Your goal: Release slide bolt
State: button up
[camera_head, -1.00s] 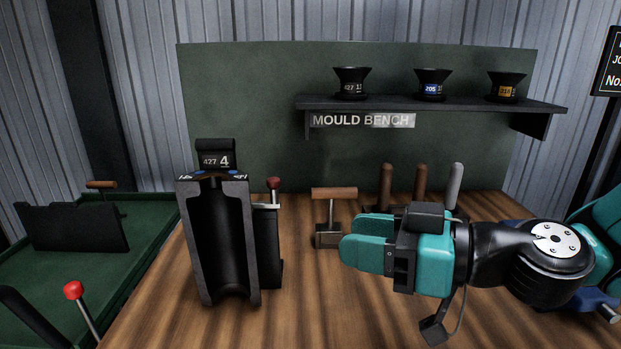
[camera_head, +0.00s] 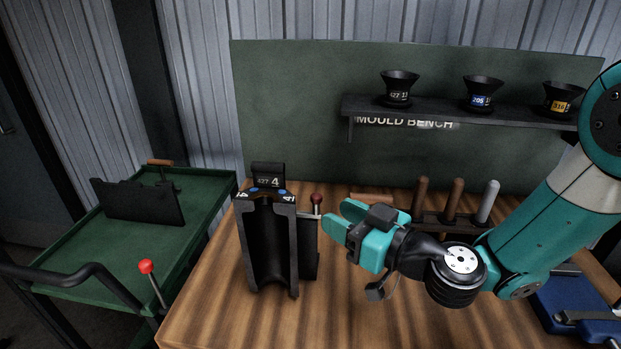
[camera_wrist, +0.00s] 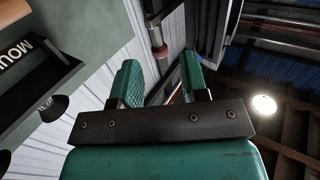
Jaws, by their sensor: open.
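The black half mould (camera_head: 270,240), labelled 427 4, stands upright on the wooden bench with its hollow facing me. A slide bolt with a dark red knob (camera_head: 317,199) on a pale stem sits at its right side, near the top. My gripper (camera_head: 338,214) is open and empty, just right of the knob, its fingers pointing left toward it; I cannot tell whether it touches. In the wrist view the gripper (camera_wrist: 160,80) shows its two teal fingers apart. A reddish-brown knob on a pale stem (camera_wrist: 158,48) appears beyond the gap between them.
Behind my gripper are a wooden-handled tool (camera_head: 372,198) and a rack with several upright handles (camera_head: 454,200). A shelf (camera_head: 440,111) holds three black funnels. A green cart (camera_head: 110,255) with a red-knobbed lever (camera_head: 147,267) stands left. The bench front is clear.

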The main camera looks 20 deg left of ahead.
aim_at(318, 206)
jog(key=p+x, duration=0.2)
jog(key=x, duration=0.2)
jog(key=shift+a+r, duration=0.2)
jog(key=shift+a, duration=0.1)
jog(key=shift+w+a+f+p, duration=0.15)
jog(key=shift+w+a+p, duration=0.15)
jog(key=shift+a, duration=0.3)
grip_shut()
jog(key=shift+f, duration=0.1)
